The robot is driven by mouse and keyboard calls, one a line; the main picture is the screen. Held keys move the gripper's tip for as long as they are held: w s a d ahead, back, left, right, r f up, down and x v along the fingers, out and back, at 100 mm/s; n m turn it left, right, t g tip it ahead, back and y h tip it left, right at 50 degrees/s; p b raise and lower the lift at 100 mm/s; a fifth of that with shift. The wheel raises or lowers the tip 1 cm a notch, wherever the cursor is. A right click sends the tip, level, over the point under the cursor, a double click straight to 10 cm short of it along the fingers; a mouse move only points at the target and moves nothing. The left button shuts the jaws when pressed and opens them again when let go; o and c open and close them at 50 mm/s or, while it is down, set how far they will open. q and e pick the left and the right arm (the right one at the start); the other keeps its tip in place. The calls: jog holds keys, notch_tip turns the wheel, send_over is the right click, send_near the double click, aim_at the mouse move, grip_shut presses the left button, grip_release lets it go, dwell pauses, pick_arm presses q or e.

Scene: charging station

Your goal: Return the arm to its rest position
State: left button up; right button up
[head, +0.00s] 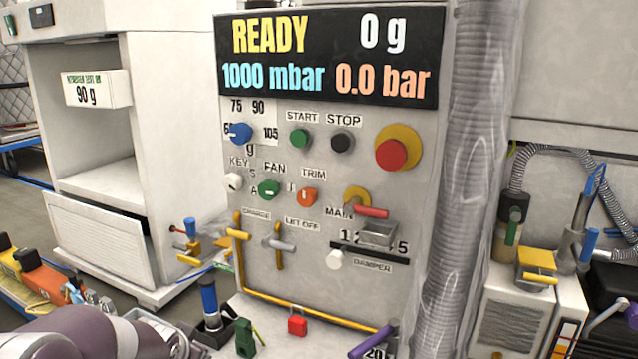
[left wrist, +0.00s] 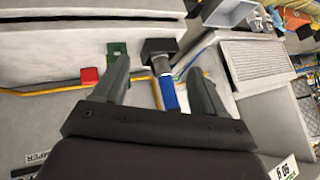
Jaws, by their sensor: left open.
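My left arm (head: 90,335) enters the head view along the bottom left edge; its fingertips cannot be made out there. In the left wrist view my left gripper (left wrist: 158,78) is open, with its two dark fingers spread wide and nothing held. A blue-handled part (left wrist: 168,92) with a black block shows between the fingers in the picture, touching neither. It also stands upright at the bottom of the head view (head: 208,298), beside the arm. My right gripper is in neither view.
The control panel (head: 300,225) reads READY, 0 g. A green clamp-like part (head: 245,338) and a red padlock (head: 297,321) are on the ledge near the arm. An open white cabinet (head: 100,245) stands left, and a grey hose column (head: 475,150) right.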

pick_arm(q)
jog(key=s+d+f+n+g+h, duration=0.1)
jog(key=s+d+f+n+g, duration=0.2)
jog(key=s, duration=0.6)
jog(key=s+d+f+n+g+h, duration=0.1)
jog(key=s+d+f+g, duration=0.35)
jog(key=s, duration=0.45)
notch_tip(320, 180, up, 21)
jog(key=d+p, duration=0.1)
jog(key=p, duration=2)
jog(key=shift+s+f+t, duration=0.2)
jog(key=shift+s+t, duration=0.2)
jog(key=shift+t, duration=0.05)
